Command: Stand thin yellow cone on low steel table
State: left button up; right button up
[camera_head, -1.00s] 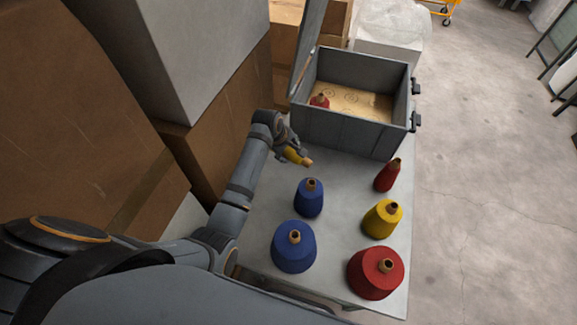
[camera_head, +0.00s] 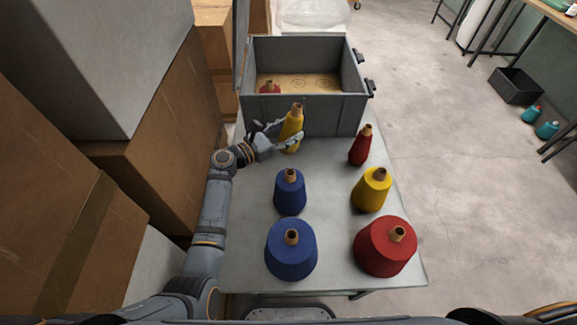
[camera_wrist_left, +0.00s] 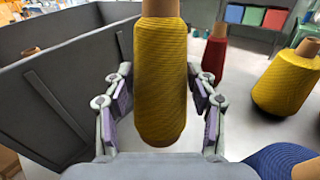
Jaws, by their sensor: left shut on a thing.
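The thin yellow cone (camera_head: 291,125), with a tan tube tip, stands nearly upright in my left gripper (camera_head: 289,133), just in front of the grey crate. In the left wrist view the yellow cone (camera_wrist_left: 160,75) is between the two finger pads, and the gripper is shut on it. The low steel table (camera_head: 240,255) is below. I cannot tell whether the cone's base touches the table top. My right gripper is out of view.
On the table stand a thin red cone (camera_head: 360,147), a wide yellow cone (camera_head: 371,190), a wide red cone (camera_head: 385,247) and two blue cones (camera_head: 290,194), (camera_head: 291,252). The open crate (camera_head: 315,113) at the back holds a red cone (camera_head: 269,87). Boxes (camera_head: 90,215) line the left.

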pick_arm(q)
jog(key=shift+w+n+t, duration=0.35)
jog(key=shift+n+t, duration=0.25)
jog(key=shift+t, duration=0.2)
jog(key=shift+w+a+r+n+t+b, duration=0.3)
jog(key=shift+w+a+n+t+b, duration=0.1)
jog(key=shift+w+n+t, duration=0.15)
jog(key=f+b, duration=0.9)
jog(key=f, duration=0.1)
jog(key=shift+s+f+b, duration=0.15)
jog(key=shift+s+b, duration=0.05)
jog(key=shift+b, duration=0.15)
jog(key=shift+r, duration=0.2)
jog(key=shift+f, duration=0.15)
jog(key=o, duration=1.4)
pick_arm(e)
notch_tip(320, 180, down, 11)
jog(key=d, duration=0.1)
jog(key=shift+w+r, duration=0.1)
